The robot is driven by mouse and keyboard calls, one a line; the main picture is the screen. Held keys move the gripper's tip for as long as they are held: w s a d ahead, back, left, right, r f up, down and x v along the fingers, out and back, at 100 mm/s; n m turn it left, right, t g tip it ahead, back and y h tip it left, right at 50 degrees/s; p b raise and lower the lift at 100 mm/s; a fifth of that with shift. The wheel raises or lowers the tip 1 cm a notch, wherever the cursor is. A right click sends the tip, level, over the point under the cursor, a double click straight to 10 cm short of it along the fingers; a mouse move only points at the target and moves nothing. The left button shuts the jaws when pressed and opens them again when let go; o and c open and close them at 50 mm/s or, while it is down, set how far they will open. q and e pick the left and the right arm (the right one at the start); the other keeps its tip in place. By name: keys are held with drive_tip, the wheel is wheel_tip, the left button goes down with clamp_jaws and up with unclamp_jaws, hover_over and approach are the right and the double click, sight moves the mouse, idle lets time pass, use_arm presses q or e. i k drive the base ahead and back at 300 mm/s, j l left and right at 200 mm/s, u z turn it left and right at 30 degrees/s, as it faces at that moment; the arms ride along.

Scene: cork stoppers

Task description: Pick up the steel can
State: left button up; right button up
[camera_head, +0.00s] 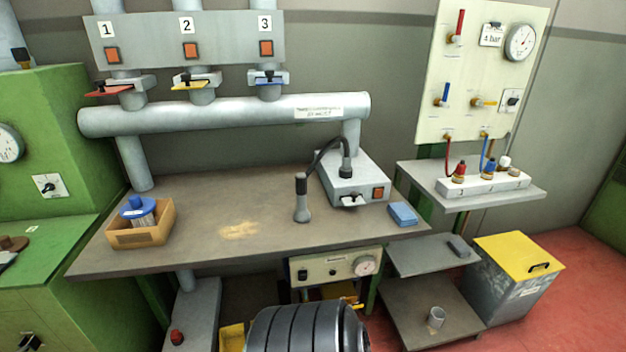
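A small grey metal can (437,316) stands upright on the lower shelf at the bottom right, below the grey side shelf. Its open top faces up and nothing touches it. Neither of my grippers is in view.
The workbench (210,232) holds a wooden tray (140,238) with a blue-topped item, a grey box (352,178) with a handheld tool (302,198), and a blue block (403,213). The side shelf (425,257) overhangs behind the can. A yellow-lidded bin (518,253) stands to its right.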

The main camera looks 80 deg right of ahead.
sight(437, 316)
drive_tip(key=z, duration=3.95)
drive_tip(key=i+l, duration=0.05)
